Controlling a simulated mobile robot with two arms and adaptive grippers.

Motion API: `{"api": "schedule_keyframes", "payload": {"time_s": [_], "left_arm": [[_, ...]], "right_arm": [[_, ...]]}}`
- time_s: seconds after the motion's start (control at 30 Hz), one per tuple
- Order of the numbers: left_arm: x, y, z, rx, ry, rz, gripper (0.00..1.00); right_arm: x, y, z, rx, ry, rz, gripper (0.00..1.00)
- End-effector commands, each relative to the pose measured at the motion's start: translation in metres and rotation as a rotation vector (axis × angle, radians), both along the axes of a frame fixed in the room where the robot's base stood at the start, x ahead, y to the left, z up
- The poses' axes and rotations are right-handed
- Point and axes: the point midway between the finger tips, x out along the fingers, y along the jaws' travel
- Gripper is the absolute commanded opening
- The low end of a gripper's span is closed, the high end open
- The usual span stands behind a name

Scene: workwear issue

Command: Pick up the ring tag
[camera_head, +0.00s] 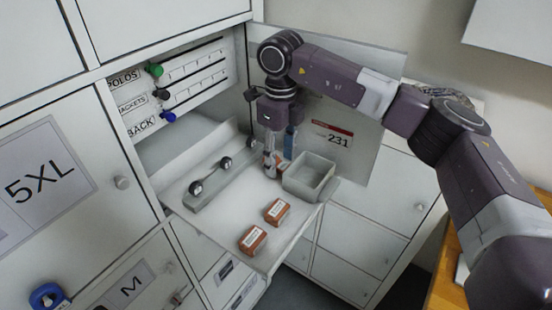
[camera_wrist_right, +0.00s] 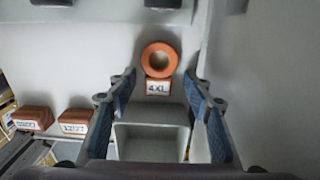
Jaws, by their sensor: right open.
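The ring tag (camera_wrist_right: 160,58) is an orange ring standing upright on a small block with a white "4XL" label, in the right wrist view. It stands between and just beyond the two blue-padded fingers of my right gripper (camera_wrist_right: 160,82), which is open and apart from it in that picture. In the head view my right gripper (camera_head: 279,160) points down over the shelf, beside the grey bin. There its fingers largely cover the tag, so I cannot tell its outline. My left gripper is out of view.
An open grey bin (camera_head: 325,186) stands right beside the gripper. Two orange labelled blocks (camera_head: 277,211) (camera_head: 253,239) lie nearer the shelf's front edge. A grey rail with dark knobs (camera_head: 205,188) lies left. An open door (camera_head: 352,125) marked 231 stands behind my right arm.

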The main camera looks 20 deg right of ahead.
Motion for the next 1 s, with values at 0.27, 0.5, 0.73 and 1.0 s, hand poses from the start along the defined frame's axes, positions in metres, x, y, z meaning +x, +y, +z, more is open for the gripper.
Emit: {"api": "schedule_keyframes", "payload": {"time_s": [0.27, 0.5, 0.73, 1.0], "left_arm": [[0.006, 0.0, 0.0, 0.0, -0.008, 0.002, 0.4], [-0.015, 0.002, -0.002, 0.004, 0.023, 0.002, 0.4], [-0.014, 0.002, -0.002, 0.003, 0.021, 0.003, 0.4], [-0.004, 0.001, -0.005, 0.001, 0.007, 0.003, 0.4]], "right_arm": [[0.0, 0.0, -0.001, 0.0, 0.0, 0.0, 0.38], [0.0, 0.0, -0.001, 0.0, 0.0, 0.0, 0.14], [0.0, 0.0, 0.0, 0.0, 0.0, 0.0, 0.14], [0.001, 0.0, 0.007, 0.0, 0.0, 0.0, 0.14]]}}
